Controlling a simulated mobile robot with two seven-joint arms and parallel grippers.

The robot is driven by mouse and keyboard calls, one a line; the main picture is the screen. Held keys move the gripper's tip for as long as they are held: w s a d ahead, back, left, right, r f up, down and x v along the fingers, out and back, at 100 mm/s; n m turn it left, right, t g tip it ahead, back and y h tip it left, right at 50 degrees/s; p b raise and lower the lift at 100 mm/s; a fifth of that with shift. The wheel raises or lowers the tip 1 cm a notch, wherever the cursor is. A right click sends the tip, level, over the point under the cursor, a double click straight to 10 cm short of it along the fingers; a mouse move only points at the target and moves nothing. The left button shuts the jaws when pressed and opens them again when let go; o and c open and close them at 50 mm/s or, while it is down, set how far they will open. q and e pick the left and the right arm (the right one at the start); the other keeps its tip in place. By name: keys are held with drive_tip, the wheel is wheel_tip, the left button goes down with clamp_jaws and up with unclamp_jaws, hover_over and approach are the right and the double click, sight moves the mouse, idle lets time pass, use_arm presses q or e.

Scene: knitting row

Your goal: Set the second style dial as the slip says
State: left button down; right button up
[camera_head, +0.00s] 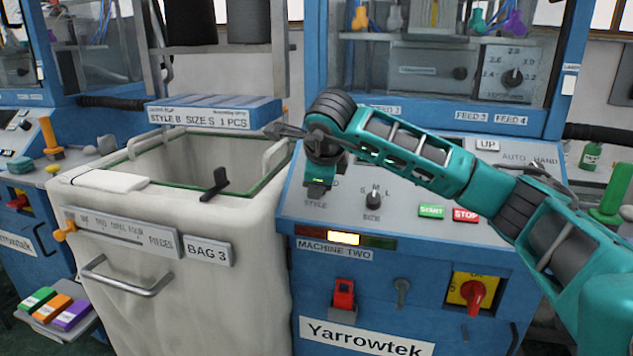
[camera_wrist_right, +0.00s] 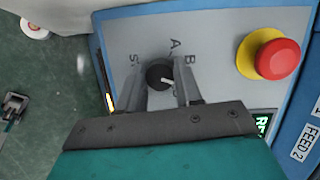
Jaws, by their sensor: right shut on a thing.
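The slip (camera_head: 215,112) on the blue ledge above the white bin reads STYLE B, SIZE S, 1 PCS. My right gripper (camera_head: 318,188) reaches down over the STYLE dial on machine two, hiding it in the head view. In the right wrist view, the round black style dial (camera_wrist_right: 158,75) sits between the fingers of my right gripper (camera_wrist_right: 161,84), which is shut on it. Its white pointer faces right and slightly down in that view. Letters A and B show beside it; other marks are partly hidden, so the exact setting is unclear. My left gripper is not in view.
The S M L size dial (camera_head: 373,198) stands right of the style dial, with the green START (camera_head: 431,211) and red STOP (camera_head: 466,214) buttons beyond. A red-yellow button (camera_wrist_right: 269,56) shows in the wrist view. The white bin (camera_head: 190,260) stands left of the machine.

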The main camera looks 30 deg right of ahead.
drive_tip(key=o, duration=1)
drive_tip(key=shift+o, duration=0.2)
drive_tip(key=p+v, duration=0.1)
drive_tip(key=v, duration=1.2)
drive_tip(key=shift+p, duration=0.3)
drive_tip(key=shift+f, duration=0.1)
